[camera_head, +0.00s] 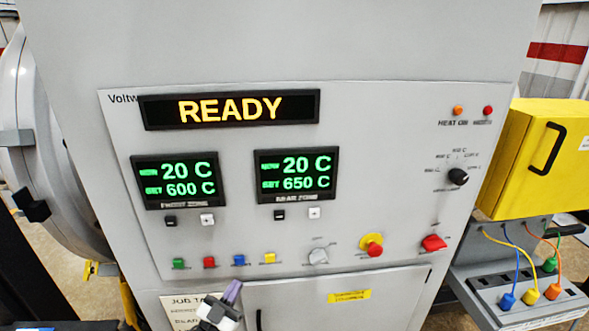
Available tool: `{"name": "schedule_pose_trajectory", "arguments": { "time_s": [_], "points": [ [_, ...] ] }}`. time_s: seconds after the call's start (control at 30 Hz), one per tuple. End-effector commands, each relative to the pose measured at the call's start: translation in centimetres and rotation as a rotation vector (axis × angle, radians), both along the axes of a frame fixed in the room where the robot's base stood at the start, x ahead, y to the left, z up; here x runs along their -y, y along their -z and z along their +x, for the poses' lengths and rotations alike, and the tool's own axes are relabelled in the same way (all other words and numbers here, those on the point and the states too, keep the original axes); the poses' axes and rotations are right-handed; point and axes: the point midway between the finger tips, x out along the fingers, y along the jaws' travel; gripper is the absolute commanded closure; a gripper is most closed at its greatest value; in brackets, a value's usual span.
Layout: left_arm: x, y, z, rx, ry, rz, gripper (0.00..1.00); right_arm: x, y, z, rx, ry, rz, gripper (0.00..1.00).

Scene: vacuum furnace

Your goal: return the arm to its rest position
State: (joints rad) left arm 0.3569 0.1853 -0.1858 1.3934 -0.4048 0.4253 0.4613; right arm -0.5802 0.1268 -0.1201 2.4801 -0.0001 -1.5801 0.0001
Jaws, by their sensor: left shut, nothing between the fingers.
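My left gripper (230,294) shows at the bottom of the head view, in front of the lower part of the furnace's control panel (380,130). Its fingers are shut with nothing between them. They appear apart from the row of coloured buttons above, though the depth gap is hard to judge. Most of the left arm is below the picture. The right gripper is not in view.
The display (232,109) reads READY. The zone screens (175,180) show 20 C with 600 C and 650 C set. A red emergency button (373,245), a yellow box (535,160) and cables with coloured plugs (530,297) are at the right. A round chamber door (50,170) is at the left.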

Motion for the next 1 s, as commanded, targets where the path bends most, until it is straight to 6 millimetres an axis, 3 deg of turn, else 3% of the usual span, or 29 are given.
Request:
{"name": "schedule_pose_trajectory", "arguments": {
  "time_s": [0.2,0.3,0.57,0.67,0.77,1.0],
  "points": [
    [-2.9,3.8,2.4,-0.245,-0.241,0.098,1.0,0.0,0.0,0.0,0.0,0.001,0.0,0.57],
    [-4.4,4.6,2.9,-0.387,-0.357,0.133,1.0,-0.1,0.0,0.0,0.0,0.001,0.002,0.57],
    [-6.2,2.6,0.6,-0.713,-0.536,0.179,1.0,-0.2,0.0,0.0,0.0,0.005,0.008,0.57],
    [-6.1,1.3,-1.8,-0.833,-0.555,0.188,1.0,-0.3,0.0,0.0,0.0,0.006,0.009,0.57],
    [-5.5,1.4,-5.6,-0.971,-0.545,0.202,1.0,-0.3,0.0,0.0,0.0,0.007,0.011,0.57],
    [-3.2,4.7,-19.6,-1.277,-0.434,0.223,1.0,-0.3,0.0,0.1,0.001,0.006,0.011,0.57]
  ]
}}
